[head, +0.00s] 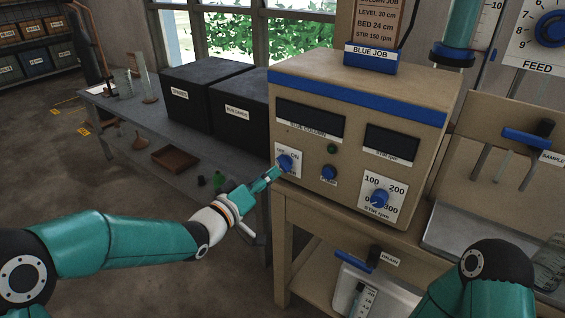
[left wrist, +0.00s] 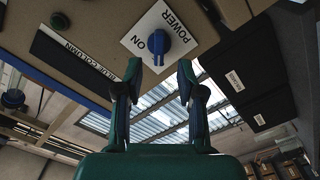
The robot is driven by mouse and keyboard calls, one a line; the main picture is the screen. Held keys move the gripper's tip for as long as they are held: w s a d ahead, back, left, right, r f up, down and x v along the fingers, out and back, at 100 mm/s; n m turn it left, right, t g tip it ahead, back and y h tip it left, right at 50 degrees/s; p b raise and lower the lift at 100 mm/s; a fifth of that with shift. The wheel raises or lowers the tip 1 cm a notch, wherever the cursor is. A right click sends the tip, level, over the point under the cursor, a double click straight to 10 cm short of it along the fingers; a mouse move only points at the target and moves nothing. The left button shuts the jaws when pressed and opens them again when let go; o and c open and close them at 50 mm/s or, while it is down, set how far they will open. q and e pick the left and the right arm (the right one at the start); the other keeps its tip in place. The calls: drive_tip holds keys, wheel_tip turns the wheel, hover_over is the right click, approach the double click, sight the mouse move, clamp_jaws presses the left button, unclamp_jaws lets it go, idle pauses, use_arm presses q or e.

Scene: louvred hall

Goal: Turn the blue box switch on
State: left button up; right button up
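The control box (head: 358,93) is beige with a blue stripe and stands on a beige bench. Its blue power switch (head: 285,162) sits on a white plate at the lower left of the front. In the left wrist view the switch (left wrist: 177,38) shows on its plate, with the words ON and POWER. I cannot tell which way it is set. My left gripper (head: 274,171) is at the switch in the head view. In the left wrist view its two fingers (left wrist: 160,76) are spread, with the switch just beyond the tips. My right gripper is out of view.
A smaller blue knob (head: 328,172) and the stir knob (head: 380,198) are right of the switch. A blue-handled drain valve (head: 372,258) is below. Black bins (head: 205,92) stand on the grey table at left. A sample stand (head: 512,150) is at right.

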sight(281, 166)
use_arm(q)
drive_tip(key=p+x, duration=0.1)
drive_tip(key=x, duration=0.4)
drive_tip(key=shift+r+p, duration=0.1)
drive_tip(key=shift+p, duration=0.25)
drive_tip(key=shift+w+d, duration=0.2)
drive_tip(key=shift+w, duration=0.1)
clamp_jaws()
